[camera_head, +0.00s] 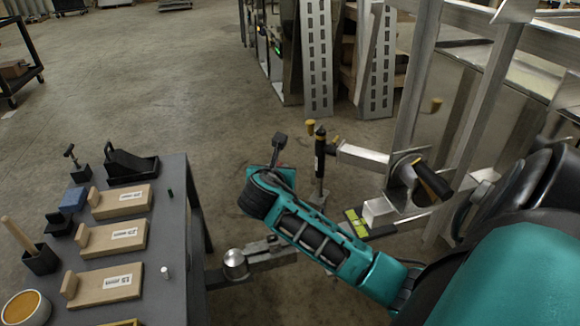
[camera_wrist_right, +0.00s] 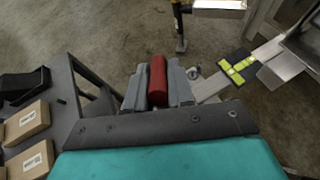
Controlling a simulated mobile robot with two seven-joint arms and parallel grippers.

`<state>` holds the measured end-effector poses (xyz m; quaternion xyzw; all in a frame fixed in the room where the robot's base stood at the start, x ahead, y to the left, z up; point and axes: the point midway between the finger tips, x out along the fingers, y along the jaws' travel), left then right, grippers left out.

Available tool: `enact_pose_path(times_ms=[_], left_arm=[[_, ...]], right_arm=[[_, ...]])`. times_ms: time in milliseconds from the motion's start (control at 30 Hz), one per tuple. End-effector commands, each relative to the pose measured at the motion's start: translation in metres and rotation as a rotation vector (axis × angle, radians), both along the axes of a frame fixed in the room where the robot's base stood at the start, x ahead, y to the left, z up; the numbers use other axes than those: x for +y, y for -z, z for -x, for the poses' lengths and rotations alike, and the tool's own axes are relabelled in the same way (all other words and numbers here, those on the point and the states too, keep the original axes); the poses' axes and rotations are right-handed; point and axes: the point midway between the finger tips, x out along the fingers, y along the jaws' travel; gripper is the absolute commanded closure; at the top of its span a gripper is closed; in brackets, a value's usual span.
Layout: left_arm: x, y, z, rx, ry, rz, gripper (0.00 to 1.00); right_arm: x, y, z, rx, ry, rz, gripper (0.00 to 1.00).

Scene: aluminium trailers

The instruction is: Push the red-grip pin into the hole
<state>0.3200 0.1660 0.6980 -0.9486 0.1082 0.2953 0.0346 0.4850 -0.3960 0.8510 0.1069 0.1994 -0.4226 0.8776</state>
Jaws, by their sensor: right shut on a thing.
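The pin's red grip (camera_wrist_right: 157,80) is in the right wrist view, upright in the picture between the two grey fingers of my right gripper (camera_wrist_right: 157,92). The fingers are shut on it from both sides. The pin's shaft is hidden. In the head view my right arm comes in from the right and ends above the trailer tongue (camera_head: 272,252); the red grip is hidden there. In the wrist view the metal tongue bar (camera_wrist_right: 210,84) runs right from behind the gripper. I cannot make out the hole in either view. My left gripper is not in view.
A dark table (camera_head: 170,235) with wooden blocks (camera_head: 110,240) stands at the left. A round coupler (camera_head: 235,262) is close to its edge. A black-and-yellow jack (camera_head: 320,155), a yellow-green level (camera_head: 355,222) and the aluminium trailer frame (camera_head: 410,90) are near the arm.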

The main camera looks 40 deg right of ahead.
Motion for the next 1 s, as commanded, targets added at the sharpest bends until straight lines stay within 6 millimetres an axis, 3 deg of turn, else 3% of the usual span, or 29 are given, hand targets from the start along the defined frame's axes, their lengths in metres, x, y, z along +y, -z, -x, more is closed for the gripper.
enact_pose_path(times_ms=[33,200,500,767,867,1000], left_arm=[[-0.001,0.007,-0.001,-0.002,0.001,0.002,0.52],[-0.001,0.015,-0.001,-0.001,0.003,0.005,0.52],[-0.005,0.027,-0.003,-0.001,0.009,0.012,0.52],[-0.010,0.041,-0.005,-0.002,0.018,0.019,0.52],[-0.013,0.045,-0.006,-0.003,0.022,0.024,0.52],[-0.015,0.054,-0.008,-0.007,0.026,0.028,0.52]], right_arm=[[-0.016,0.018,-0.002,0.028,0.124,-0.053,1.00],[-0.056,0.061,0.008,0.087,0.509,-0.220,1.00],[-0.089,0.137,0.033,0.037,1.127,-0.521,1.00],[-0.083,0.223,0.061,-0.184,1.666,-0.804,1.00],[-0.068,0.261,0.073,-0.318,1.853,-0.902,1.00],[-0.030,0.317,0.089,-0.558,2.093,-1.021,1.00]])
